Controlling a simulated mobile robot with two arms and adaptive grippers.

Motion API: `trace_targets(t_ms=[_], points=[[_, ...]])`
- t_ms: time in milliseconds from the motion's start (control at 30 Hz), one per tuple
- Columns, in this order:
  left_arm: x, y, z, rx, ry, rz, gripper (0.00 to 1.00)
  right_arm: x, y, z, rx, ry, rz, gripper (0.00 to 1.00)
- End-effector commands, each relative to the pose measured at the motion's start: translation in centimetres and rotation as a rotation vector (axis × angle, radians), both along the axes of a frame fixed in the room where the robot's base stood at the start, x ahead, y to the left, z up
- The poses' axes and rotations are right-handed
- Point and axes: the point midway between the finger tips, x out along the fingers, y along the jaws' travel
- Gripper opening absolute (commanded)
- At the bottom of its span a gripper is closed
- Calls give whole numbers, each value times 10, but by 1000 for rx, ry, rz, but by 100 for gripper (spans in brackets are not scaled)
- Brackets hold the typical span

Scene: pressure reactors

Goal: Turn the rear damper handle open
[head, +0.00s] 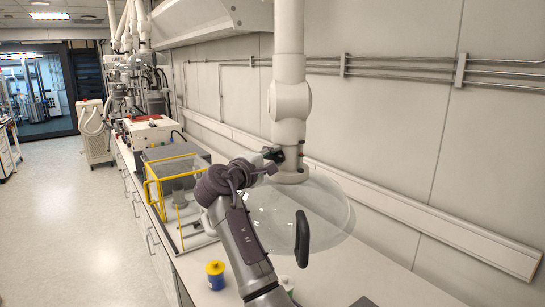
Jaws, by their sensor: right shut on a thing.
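A white extraction arm (290,60) hangs down in front of the wall and ends in a clear dome hood (330,205). My right gripper (274,158) is at the lower pipe of this arm, just above the dome, and comes from the lower left. It is shut on the small dark damper handle at the pipe's side. The fingers largely hide the handle, so its exact angle cannot be told. My left gripper is not in view.
A black grip (302,239) sits on the dome's front. A yellow-framed clear enclosure (152,197) and a blue jar with a yellow lid (215,274) stand on the bench (365,270). More white extraction arms (134,25) hang farther back. The floor at left is clear.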

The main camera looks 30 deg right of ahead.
Motion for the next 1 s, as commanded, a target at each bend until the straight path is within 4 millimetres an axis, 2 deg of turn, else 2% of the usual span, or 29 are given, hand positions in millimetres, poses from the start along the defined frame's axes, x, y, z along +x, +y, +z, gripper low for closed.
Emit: trace_targets(t_ms=[267, 300, 367, 767, 1000], points=[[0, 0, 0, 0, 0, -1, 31, 0, -1, 1, -2, 0, -1, 0], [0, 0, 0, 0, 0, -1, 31, 0, -1, 1, -2, 0, -1, 35], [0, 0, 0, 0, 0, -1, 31, 0, -1, 1, -1, -1, -1, 45], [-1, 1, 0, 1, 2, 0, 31, -3, 5, 0, -1, 0, 1, 46], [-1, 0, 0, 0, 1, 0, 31, -24, 44, -1, 1, 0, 4, 46]])
